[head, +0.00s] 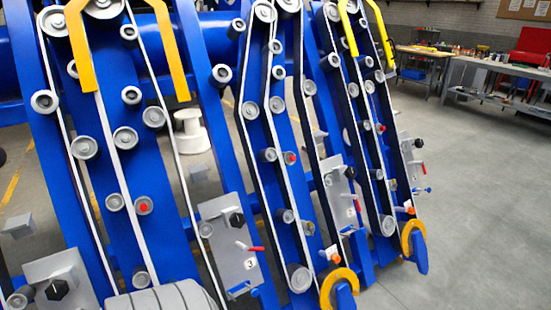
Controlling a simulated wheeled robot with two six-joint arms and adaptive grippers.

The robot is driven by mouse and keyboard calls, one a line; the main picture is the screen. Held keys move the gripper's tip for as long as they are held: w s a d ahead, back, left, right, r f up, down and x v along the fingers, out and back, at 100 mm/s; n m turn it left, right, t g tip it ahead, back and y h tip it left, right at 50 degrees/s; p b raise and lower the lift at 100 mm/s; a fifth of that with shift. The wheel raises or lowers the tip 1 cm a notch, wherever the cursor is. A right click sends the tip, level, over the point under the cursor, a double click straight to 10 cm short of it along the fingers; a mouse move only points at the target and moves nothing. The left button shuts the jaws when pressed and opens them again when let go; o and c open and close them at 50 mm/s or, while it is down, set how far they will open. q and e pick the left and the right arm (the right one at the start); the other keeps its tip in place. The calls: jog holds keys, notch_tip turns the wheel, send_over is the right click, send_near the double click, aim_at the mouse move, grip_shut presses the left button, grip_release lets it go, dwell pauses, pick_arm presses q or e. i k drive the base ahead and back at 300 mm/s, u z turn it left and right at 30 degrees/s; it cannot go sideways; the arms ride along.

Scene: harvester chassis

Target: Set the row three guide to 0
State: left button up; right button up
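A grey plate (222,248) stands on the blue harvester frame in the lower middle of the head view. It carries a small white label (250,265) that reads 3. A black knob (234,219) sits on its upper part and a red-handled lever (256,249) sticks out to the right below the knob. The setting of the knob or lever is too small to read. Neither my left nor my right gripper is in view.
Similar grey plates stand farther right (340,195) and at the lower left (68,268). Blue legs with belts and rollers lie between them. Yellow curved guards (340,278) stick out in front. A grey ribbed shape (160,298) is at the bottom edge. Open floor (470,220) lies right.

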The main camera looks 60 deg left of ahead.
aim_at(254, 292)
jog(key=u, duration=0.4)
jog(key=i, duration=0.8)
jog(key=u, duration=1.2)
jog(key=i, duration=0.45)
jog(key=u, duration=0.5)
